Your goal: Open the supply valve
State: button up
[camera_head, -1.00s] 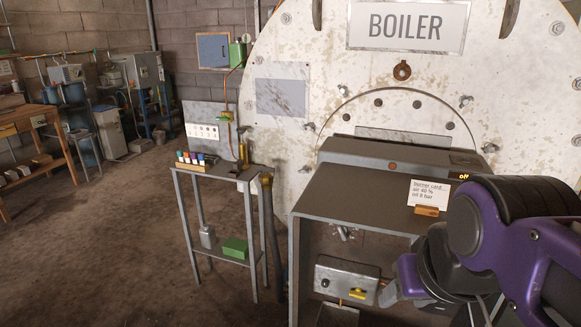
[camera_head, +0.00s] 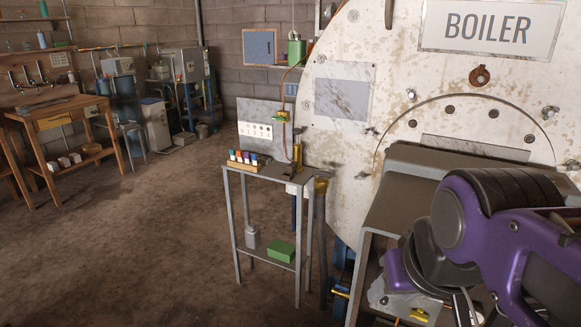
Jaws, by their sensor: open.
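I cannot tell for sure which fitting is the supply valve. A brass fitting (camera_head: 282,116) sits on the copper pipe by the small wall panel, left of the boiler. A yellow-handled fitting (camera_head: 340,293) shows low beside the boiler stand, and another yellow handle (camera_head: 418,315) is partly cut off at the bottom edge. My purple and black arm fills the lower right. What seems to be my gripper (camera_head: 468,307) is at the bottom edge under the wrist, open, with its fingertips hard to make out. It is apart from the brass fitting.
The big boiler front (camera_head: 400,65) stands at the right, with a grey metal stand (camera_head: 425,170) before it. A small metal table (camera_head: 258,173) holds coloured bottles (camera_head: 245,158), with a green box (camera_head: 281,251) on its shelf. A wooden bench (camera_head: 60,117) is far left. The floor between is clear.

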aim_at(322, 174)
jog(key=i+j+u, duration=0.3)
jog(key=u, duration=0.15)
jog(key=i+j+u, duration=0.2)
jog(key=u, duration=0.25)
jog(key=i+j+z, duration=0.1)
jog(key=i+z, duration=0.2)
jog(key=i, duration=0.2)
jog(key=i+j+z, duration=0.3)
jog(key=i, duration=0.25)
jog(key=l, duration=0.1)
